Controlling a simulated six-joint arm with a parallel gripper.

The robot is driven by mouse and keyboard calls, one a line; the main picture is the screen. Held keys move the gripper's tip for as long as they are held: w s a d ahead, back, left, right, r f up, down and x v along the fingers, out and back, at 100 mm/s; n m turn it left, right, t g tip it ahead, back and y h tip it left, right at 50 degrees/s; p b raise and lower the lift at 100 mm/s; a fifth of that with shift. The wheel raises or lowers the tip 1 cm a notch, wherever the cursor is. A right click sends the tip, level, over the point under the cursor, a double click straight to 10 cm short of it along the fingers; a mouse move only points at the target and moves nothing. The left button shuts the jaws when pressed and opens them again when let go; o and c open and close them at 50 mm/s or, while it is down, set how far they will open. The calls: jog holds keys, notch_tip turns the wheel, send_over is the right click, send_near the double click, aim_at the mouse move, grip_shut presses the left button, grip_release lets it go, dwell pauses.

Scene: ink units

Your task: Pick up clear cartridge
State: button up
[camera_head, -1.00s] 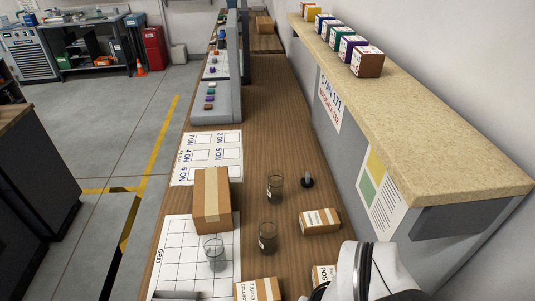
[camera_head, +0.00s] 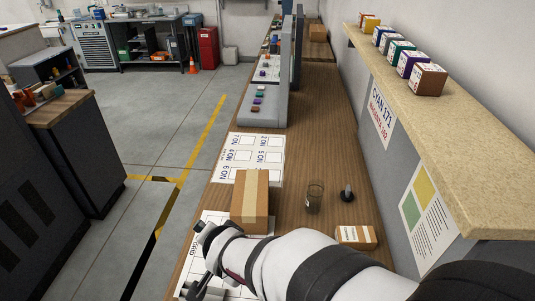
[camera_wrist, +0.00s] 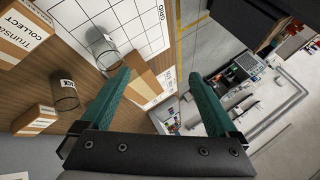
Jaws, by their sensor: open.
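Two clear glass cylinders, which look like clear cartridges, show in the wrist view. One (camera_wrist: 103,47) stands on the white grid sheet (camera_wrist: 143,25), left of my gripper's (camera_wrist: 160,92) fingers. The other, with a small white label (camera_wrist: 66,96), stands on the wooden bench nearer the boxes. In the head view a labelled clear cylinder (camera_head: 314,198) stands right of the tall brown box. My gripper has green fingers spread apart with nothing between them.
A tall taped brown box (camera_head: 250,200) stands behind my gripper. A small carton (camera_head: 356,237) and a dark upright object (camera_head: 347,194) are to the right. A stone shelf (camera_head: 450,130) with several coloured boxes overhangs the bench's right side. The floor lies left.

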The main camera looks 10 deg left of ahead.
jog(key=s+f+t+h, duration=0.55)
jog(key=f+h, duration=0.25)
jog(key=h, duration=0.2)
jog(key=shift+n, duration=0.3)
jog(key=x, duration=1.1)
jog(key=r+x, duration=0.1)
jog(key=x, duration=0.4)
jog(key=shift+w+f, duration=0.1)
jog(key=shift+w, duration=0.3)
grip_shut()
